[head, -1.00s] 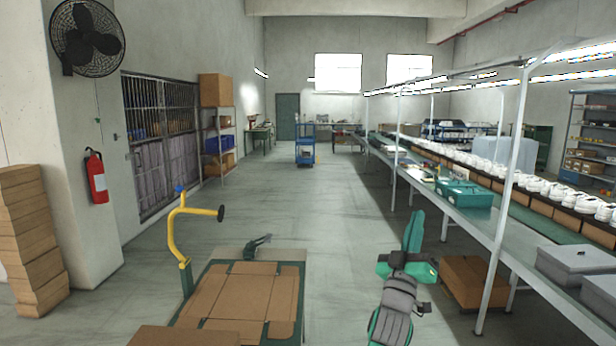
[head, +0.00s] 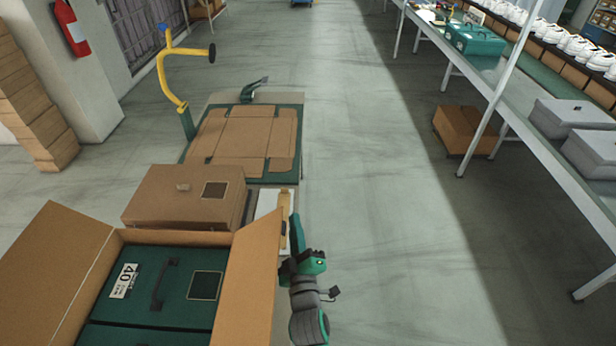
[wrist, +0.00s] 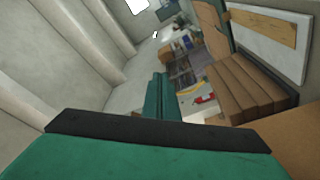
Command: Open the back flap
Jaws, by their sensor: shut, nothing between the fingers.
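An open cardboard carton in the head view holds dark green boxes (head: 148,285), one with a white label reading 40. Its left flap (head: 45,270) leans outward. Its right flap (head: 255,275) stands up at a slant.
A green-edged table with a flat cardboard blank (head: 245,140) and a yellow bent post (head: 172,75) stand beyond the carton. Stacked cardboard (head: 30,100) is at the far left. A long bench (head: 540,150) runs along the right. The floor between is clear.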

